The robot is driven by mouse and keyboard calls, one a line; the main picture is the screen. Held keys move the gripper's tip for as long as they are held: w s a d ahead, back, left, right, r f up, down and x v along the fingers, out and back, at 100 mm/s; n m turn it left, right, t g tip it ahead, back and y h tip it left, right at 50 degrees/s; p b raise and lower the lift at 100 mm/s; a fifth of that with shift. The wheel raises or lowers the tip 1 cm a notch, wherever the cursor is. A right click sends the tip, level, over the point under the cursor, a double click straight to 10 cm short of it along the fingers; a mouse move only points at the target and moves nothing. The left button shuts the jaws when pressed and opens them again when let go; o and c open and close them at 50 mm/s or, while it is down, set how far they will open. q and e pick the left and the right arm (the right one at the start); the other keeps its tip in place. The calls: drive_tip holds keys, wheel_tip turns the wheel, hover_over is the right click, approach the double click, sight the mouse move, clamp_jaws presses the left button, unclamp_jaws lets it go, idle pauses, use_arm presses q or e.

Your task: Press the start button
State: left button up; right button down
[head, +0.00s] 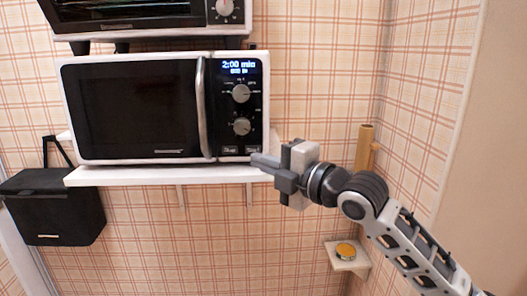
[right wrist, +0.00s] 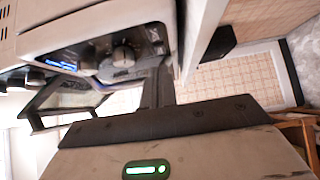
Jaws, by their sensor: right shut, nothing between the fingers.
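A white microwave (head: 135,110) with a dark door stands on a white shelf. Its control panel at the right has a lit display reading "2:00 min", two knobs, and two small buttons at the bottom. The start button (head: 253,149) is the right one of these. My right gripper (head: 258,161) is shut and empty, its fingertips just below and in front of the start button; I cannot tell whether they touch the panel. In the right wrist view the fingers (right wrist: 158,88) point toward the microwave panel (right wrist: 125,50); the start button is not clear there. My left gripper is not in view.
A toaster oven (head: 140,12) stands above the microwave. The white shelf (head: 170,175) runs under the microwave, close to my fingers. A black box (head: 50,205) hangs at the left. A small corner shelf (head: 350,262) holds a yellow-topped item. The wall is at the right.

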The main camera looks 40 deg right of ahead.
sight(249, 150)
drive_tip(key=shift+w+d, duration=0.55)
drive_tip(key=shift+w, duration=0.25)
drive_tip(key=shift+w+d, duration=0.55)
drive_tip(key=shift+w, duration=0.25)
